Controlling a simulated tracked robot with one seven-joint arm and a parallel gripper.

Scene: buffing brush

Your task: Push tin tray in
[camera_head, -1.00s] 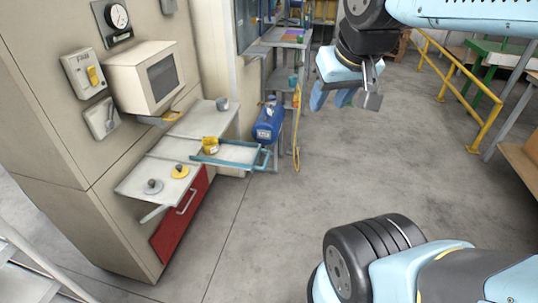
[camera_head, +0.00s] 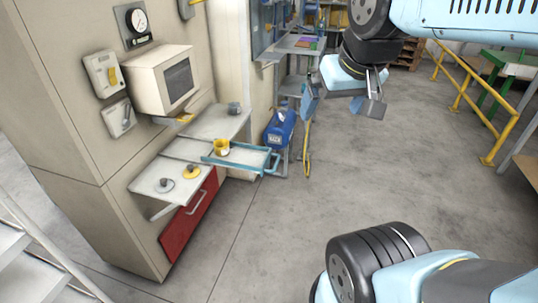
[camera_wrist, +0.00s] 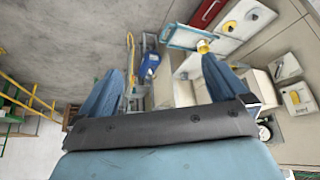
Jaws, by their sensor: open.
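The tin tray (camera_head: 240,156) is a shallow tray with a blue rim and a blue handle at its right end. It sticks out to the right from the grey shelf on the machine's side. A yellow cup-like item (camera_head: 221,146) stands at its left part. The tray also shows in the wrist view (camera_wrist: 182,37), near the top. My gripper (camera_head: 343,95) hangs in the air to the right of the tray and well above the floor, apart from it. Its blue fingers are spread wide with nothing between them, as the wrist view (camera_wrist: 160,92) shows.
A red drawer front (camera_head: 190,218) is below the shelf. A blue tank (camera_head: 280,130) stands behind the tray. A beige box with a dark screen (camera_head: 163,79) is mounted above the shelf. The floor right of the tray is clear; yellow railing (camera_head: 480,95) stands far right.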

